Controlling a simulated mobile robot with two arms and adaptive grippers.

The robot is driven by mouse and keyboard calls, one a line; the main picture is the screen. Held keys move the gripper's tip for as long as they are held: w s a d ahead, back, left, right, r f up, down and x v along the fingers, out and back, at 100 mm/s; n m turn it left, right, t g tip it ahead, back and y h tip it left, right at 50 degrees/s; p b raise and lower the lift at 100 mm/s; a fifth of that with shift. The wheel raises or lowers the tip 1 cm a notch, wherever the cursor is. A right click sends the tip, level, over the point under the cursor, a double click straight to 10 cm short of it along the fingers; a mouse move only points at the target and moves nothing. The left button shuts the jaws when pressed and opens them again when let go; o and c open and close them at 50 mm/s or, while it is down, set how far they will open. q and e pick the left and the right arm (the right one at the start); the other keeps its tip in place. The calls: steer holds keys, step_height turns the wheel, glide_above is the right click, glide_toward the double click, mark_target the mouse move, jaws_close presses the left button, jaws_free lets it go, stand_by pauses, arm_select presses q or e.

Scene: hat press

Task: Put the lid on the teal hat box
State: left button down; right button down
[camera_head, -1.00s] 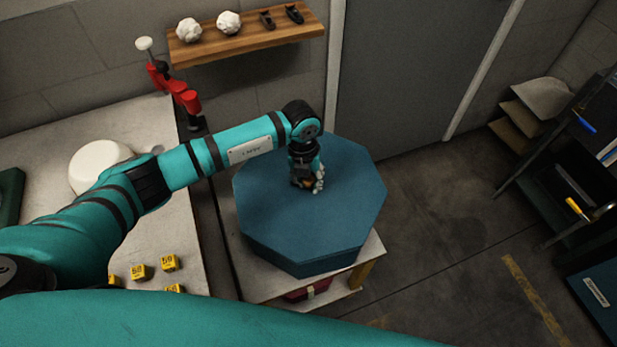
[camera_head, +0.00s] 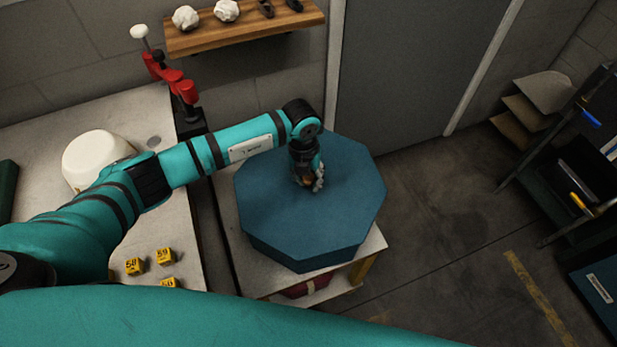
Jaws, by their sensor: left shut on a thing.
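The teal hat box (camera_head: 302,255) stands on a small pale table right of the workbench. Its octagonal lid (camera_head: 345,195) lies over the top of the box, and the outlines look lined up. I cannot tell whether the lid is fully seated all round. My left gripper (camera_head: 313,184) points down at the middle of the lid and is shut on the lid's small handle, which the fingers mostly hide. My right gripper is not in view.
The small table (camera_head: 236,280) has a shelf below holding a dark red thing (camera_head: 308,287). The workbench (camera_head: 165,215) carries a white rounded block (camera_head: 97,158) and several yellow numbered blocks (camera_head: 165,256). A red clamp device (camera_head: 172,75) stands behind. A rack (camera_head: 590,170) is at right; floor between is clear.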

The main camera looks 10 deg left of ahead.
arm_select(q)
steer(key=c, duration=0.9)
jaws_free()
steer(key=r, duration=0.8)
steer(key=a+r, duration=0.1)
steer(key=r, duration=0.3)
steer(key=shift+s, duration=0.1)
